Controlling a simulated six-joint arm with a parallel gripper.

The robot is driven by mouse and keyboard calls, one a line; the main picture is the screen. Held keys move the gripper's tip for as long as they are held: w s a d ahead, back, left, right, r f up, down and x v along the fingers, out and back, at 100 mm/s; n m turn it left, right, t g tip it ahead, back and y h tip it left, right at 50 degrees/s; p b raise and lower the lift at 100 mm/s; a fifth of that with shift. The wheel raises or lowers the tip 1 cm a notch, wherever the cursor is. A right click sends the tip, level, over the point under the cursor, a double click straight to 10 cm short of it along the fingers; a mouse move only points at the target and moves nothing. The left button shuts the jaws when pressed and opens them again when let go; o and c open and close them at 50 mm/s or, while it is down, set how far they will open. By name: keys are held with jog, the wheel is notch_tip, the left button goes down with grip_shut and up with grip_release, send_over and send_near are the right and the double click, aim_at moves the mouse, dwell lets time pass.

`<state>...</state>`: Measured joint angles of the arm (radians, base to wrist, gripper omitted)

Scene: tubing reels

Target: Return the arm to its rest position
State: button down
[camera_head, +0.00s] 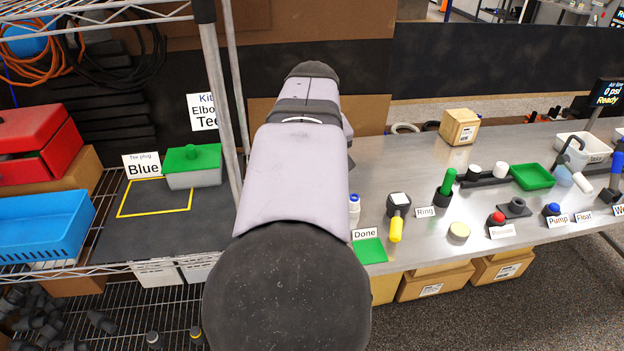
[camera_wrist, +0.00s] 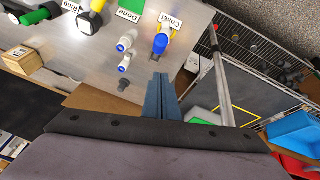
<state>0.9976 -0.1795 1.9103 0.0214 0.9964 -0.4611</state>
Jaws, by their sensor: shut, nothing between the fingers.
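My gripper (camera_wrist: 161,82) shows in the wrist view as two blue-grey fingers closed together, with nothing between them. Its tips are near a blue-capped part (camera_wrist: 160,43) beside a small white sign (camera_wrist: 172,20) in the picture; I cannot tell the gap in depth. In the head view my arm (camera_head: 290,180) reaches from the bottom centre away over the left end of the metal bench (camera_head: 375,175). The arm hides my gripper there, along with the blue-capped part.
A wire shelf with an upright post (camera_head: 220,100) stands close left of my arm. It holds a green-lidded tub (camera_head: 193,165) and a blue bin (camera_head: 40,225). White fittings (camera_wrist: 126,40) stand near my fingers. A yellow-handled tool (camera_head: 397,220) and a green pad (camera_head: 370,250) are right of my arm.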

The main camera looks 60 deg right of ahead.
jog(key=shift+r, duration=0.15)
jog(key=a+f+m+g+y, duration=0.1)
jog(key=a+f+m, duration=0.1)
jog(key=a+f, duration=0.4)
jog(key=a+f+m+y, duration=0.1)
jog(key=a+f, duration=0.2)
jog(key=f, duration=0.6)
jog(key=a+f+n+g+y, duration=0.1)
jog(key=a+f+n, duration=0.3)
jog(key=a, duration=0.8)
jog(key=a+f+n+g+y, duration=0.1)
jog(key=a+f+n, duration=0.3)
jog(key=a, duration=0.7)
notch_tip(320, 180, down, 25)
jog(key=n+b, duration=0.1)
jog(key=b, duration=2.5)
jog(key=shift+w+r, duration=0.15)
jog(key=shift+w, duration=0.2)
